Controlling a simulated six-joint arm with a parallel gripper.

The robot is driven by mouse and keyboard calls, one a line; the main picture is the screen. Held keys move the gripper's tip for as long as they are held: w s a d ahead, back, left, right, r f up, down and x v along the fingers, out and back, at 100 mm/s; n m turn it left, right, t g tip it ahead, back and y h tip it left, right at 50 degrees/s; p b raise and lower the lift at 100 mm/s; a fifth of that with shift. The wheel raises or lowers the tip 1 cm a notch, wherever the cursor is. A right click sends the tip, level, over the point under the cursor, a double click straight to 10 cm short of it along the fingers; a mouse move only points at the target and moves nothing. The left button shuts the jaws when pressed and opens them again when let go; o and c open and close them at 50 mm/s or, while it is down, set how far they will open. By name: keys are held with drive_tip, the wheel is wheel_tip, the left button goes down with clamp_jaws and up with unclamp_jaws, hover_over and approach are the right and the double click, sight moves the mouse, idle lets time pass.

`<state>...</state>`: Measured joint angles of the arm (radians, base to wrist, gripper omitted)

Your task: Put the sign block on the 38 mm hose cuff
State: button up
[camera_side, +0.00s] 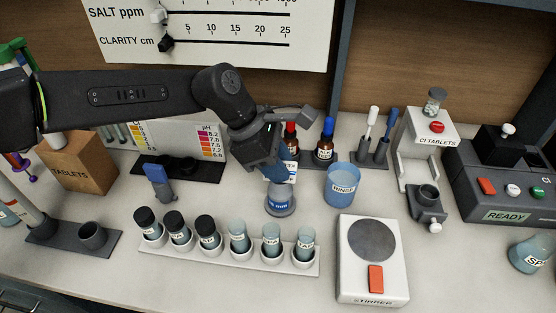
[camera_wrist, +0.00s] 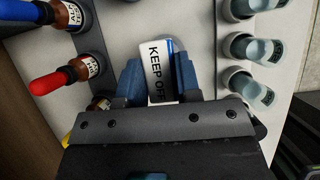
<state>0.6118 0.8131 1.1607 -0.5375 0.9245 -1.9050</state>
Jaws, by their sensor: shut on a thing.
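The sign block is white with black "KEEP OFF" lettering and a blue edge; it shows in the wrist view (camera_wrist: 158,72) between my blue fingers. My gripper (camera_wrist: 158,80) is shut on it. In the side view, my gripper (camera_side: 280,172) points down and partly hides the block (camera_side: 292,171). Directly below stands a pale round piece with a blue label, apparently the hose cuff (camera_side: 280,206); its lettering is too blurred to read surely. Its top is hidden by the gripper and block, so I cannot tell whether the block touches it.
A blue RINSE beaker (camera_side: 342,184) stands close on the right. A rack of several vials (camera_side: 228,257) lies in front, and a stirrer (camera_side: 372,275) at front right. Dropper bottles (camera_side: 325,142) stand behind. Bare counter lies between the cuff and stirrer.

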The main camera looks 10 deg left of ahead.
drive_tip(key=o, duration=0.9)
drive_tip(key=v, duration=1.2)
drive_tip(key=shift+r, duration=0.1)
